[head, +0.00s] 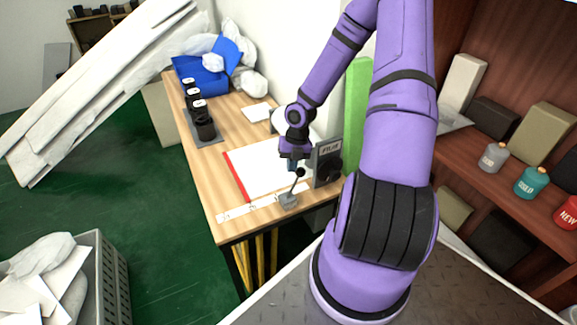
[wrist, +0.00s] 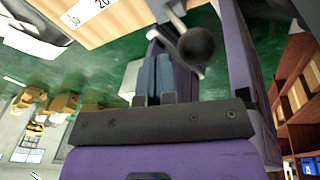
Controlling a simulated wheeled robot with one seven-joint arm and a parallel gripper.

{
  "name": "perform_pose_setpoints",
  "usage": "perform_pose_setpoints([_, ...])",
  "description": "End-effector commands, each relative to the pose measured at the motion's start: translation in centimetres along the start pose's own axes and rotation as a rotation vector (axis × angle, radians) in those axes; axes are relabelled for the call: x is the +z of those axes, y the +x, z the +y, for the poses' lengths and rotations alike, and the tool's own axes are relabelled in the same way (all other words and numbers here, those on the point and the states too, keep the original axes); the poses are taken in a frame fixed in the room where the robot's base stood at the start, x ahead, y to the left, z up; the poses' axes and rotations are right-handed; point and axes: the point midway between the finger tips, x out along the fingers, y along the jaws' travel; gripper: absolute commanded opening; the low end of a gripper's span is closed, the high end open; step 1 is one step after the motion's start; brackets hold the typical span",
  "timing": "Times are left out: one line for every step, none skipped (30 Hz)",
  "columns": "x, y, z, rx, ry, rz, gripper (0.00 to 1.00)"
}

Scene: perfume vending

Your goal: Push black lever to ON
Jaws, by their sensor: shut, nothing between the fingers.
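The black lever (head: 300,172) is a dark round knob on a thin stem. It rises from a small grey base (head: 288,201) near the front edge of the wooden table. My gripper (head: 292,166) is shut and empty, pointing down close beside the knob. In the wrist view the shut fingers (wrist: 154,76) sit just left of the knob (wrist: 197,46). I cannot tell whether they touch. An ON marking is not readable.
A white label strip (head: 247,208) lies along the table's front edge. A dark grey box (head: 327,162) stands right of the lever, and a white sheet with a red edge (head: 262,168) lies behind. Several black bottles (head: 203,121) stand on a tray at the left.

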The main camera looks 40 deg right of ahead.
Motion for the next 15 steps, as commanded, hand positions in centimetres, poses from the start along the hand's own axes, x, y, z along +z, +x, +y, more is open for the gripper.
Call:
perform_pose_setpoints([0.1, 0.0, -0.3, 0.0, 0.001, 0.0, 0.0])
perform_pose_setpoints([0.1, 0.0, -0.5, 0.0, 0.001, 0.0, 0.0])
perform_pose_setpoints([0.2, 0.0, -0.7, 0.0, 0.001, 0.0, 0.0])
perform_pose_setpoints([0.2, 0.0, -0.8, 0.0, 0.001, 0.0, 0.0])
perform_pose_setpoints([0.3, 0.0, -1.0, 0.0, 0.002, 0.0, 0.0])
perform_pose_setpoints([0.3, 0.0, -1.2, 0.0, 0.002, 0.001, 0.0])
perform_pose_setpoints([0.4, 0.0, -1.3, -0.001, 0.002, 0.001, 0.0])
perform_pose_setpoints([0.4, 0.0, -1.4, -0.001, 0.002, 0.001, 0.0])
perform_pose_setpoints([0.5, 0.0, -1.5, -0.001, 0.002, 0.001, 0.0])
perform_pose_setpoints([0.5, 0.0, -1.6, -0.001, 0.002, 0.001, 0.0])
perform_pose_setpoints([0.5, 0.0, -1.6, -0.001, 0.002, 0.001, 0.0])
perform_pose_setpoints([0.5, 0.0, -1.7, -0.001, 0.002, 0.0, 0.0])
perform_pose_setpoints([0.6, 0.0, -1.8, -0.002, 0.002, 0.0, 0.0])
perform_pose_setpoints([0.6, 0.0, -1.8, -0.002, 0.002, 0.0, 0.0])
perform_pose_setpoints([0.6, 0.0, -1.9, -0.002, 0.002, 0.0, 0.0])
